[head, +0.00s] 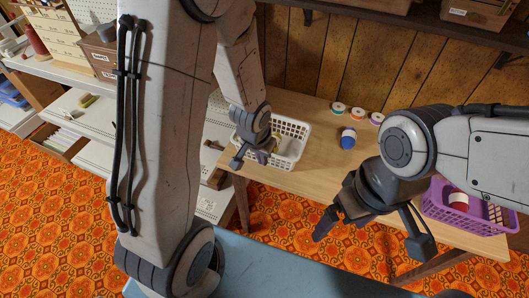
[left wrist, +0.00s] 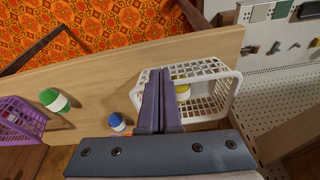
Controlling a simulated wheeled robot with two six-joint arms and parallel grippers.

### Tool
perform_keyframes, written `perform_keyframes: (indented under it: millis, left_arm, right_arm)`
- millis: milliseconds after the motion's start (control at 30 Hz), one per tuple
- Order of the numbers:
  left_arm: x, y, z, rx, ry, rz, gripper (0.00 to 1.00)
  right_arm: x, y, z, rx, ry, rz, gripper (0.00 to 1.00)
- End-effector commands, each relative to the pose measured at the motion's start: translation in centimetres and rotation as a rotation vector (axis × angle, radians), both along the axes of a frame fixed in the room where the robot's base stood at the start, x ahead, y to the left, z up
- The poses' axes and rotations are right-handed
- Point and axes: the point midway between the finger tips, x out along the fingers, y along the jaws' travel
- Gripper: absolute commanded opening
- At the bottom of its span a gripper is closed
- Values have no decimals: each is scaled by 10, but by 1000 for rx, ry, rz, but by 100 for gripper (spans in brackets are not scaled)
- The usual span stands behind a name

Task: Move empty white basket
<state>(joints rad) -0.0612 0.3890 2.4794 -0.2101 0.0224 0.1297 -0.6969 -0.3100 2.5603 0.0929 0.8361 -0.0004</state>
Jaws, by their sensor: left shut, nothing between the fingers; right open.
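The white basket (head: 292,128) stands on the wooden table, near its left end in the head view. It also shows in the left wrist view (left wrist: 222,68), with a yellow item (left wrist: 182,91) inside, so it does not look empty. My left gripper (head: 271,148) is at the basket, partly hiding its near side. In the left wrist view, its fingers (left wrist: 159,72) are shut with nothing between them and overlap one side of the basket; I cannot tell whether they touch it. My right gripper (head: 338,226) is open and empty, in front of the table's near edge.
A blue spool (head: 348,139) and several other spools (head: 358,113) are on the table (head: 310,178). A purple basket (head: 470,215) holding a red-and-white spool stands at the right. White shelves (head: 92,150) are at the left. The table between the baskets is mostly clear.

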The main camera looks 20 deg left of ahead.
Motion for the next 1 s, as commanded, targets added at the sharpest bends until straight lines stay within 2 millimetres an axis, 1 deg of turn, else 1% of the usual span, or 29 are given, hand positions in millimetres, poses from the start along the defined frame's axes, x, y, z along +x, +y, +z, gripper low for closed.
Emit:
perform_keyframes:
  millis: [33,100,200,367,433,467,700,833,900,1000]
  left_arm:
    - [3,13,-14,-8,-2,35,0]
    - [8,25,-25,-16,-19,65,0]
    - [12,33,-35,-25,-34,84,0]
    - [17,35,-53,-29,-37,89,0]
    - [19,35,-65,-29,-36,89,0]
    - [21,35,-68,-29,-36,89,0]
    - [34,34,-113,-29,-35,88,0]
    - [41,34,-134,-28,-36,88,0]
    - [56,33,-128,-29,-43,87,0]
    - [68,33,-128,-28,-41,87,0]
  right_arm:
    - [0,0,0,0,0,0,95]
    - [0,0,0,0,0,0,95]
    - [0,0,-1,0,0,0,95]
    - [0,0,-6,0,0,0,95]
    - [0,0,-9,0,0,0,95]
    - [0,0,-8,0,0,0,95]
    - [0,0,-7,0,0,0,95]
    - [0,0,-6,0,0,0,95]
    - [0,0,2,0,0,0,95]
    - [0,0,6,0,0,0,95]
